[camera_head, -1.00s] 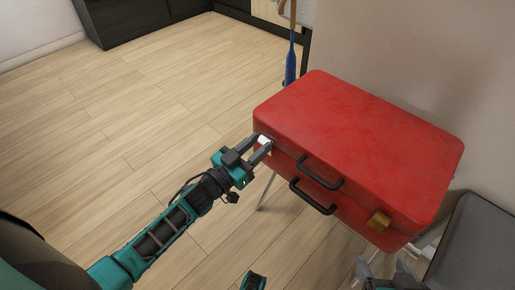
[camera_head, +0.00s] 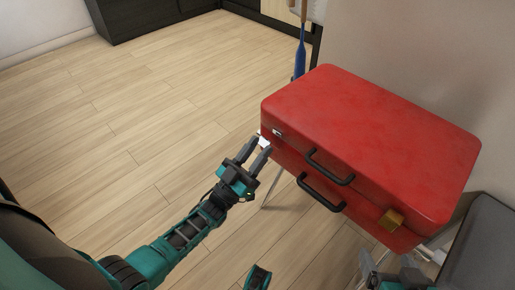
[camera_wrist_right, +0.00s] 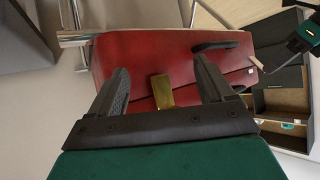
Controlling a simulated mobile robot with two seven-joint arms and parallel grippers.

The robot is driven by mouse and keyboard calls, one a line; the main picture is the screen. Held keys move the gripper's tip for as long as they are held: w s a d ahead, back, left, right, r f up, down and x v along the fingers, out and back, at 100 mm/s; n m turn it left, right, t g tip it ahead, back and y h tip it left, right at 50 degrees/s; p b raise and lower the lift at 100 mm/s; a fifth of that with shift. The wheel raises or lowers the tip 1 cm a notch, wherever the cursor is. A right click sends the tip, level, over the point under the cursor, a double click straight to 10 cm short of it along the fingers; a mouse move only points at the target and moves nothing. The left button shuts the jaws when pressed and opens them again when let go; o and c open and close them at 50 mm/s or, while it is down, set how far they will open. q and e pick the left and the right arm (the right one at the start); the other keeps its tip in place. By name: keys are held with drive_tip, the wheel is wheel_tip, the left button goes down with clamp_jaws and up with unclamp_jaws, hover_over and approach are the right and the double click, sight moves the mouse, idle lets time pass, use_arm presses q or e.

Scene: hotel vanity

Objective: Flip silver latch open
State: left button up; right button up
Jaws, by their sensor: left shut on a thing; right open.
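The red suitcase (camera_head: 370,145) lies flat on a stand, its lid closed. At its left front corner is the silver latch (camera_head: 265,143), a small pale piece largely covered by my left gripper's fingertips. A small silver plate (camera_head: 278,132) shows on the lid edge above it. My left gripper (camera_head: 257,147) is shut on the silver latch. The gold latch (camera_head: 391,220) is on the right part of the front; it also shows in the right wrist view (camera_wrist_right: 162,90). My right gripper (camera_head: 386,266) is open and empty, its fingers either side of the gold latch in the wrist view (camera_wrist_right: 160,82).
Two black handles (camera_head: 330,167) stick out from the suitcase front between the latches. A grey padded seat (camera_head: 485,245) is close at the right. A wall is behind the suitcase. The wooden floor (camera_head: 130,120) to the left is clear.

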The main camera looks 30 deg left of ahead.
idle(0.4)
use_arm(q)
drive_tip(key=o, duration=1.1)
drive_tip(key=shift+c, duration=0.2)
drive_tip(key=v, duration=0.7)
drive_tip(key=shift+s+f, duration=0.2)
drive_tip(key=shift+f, duration=0.05)
drive_tip(key=shift+w, duration=0.1)
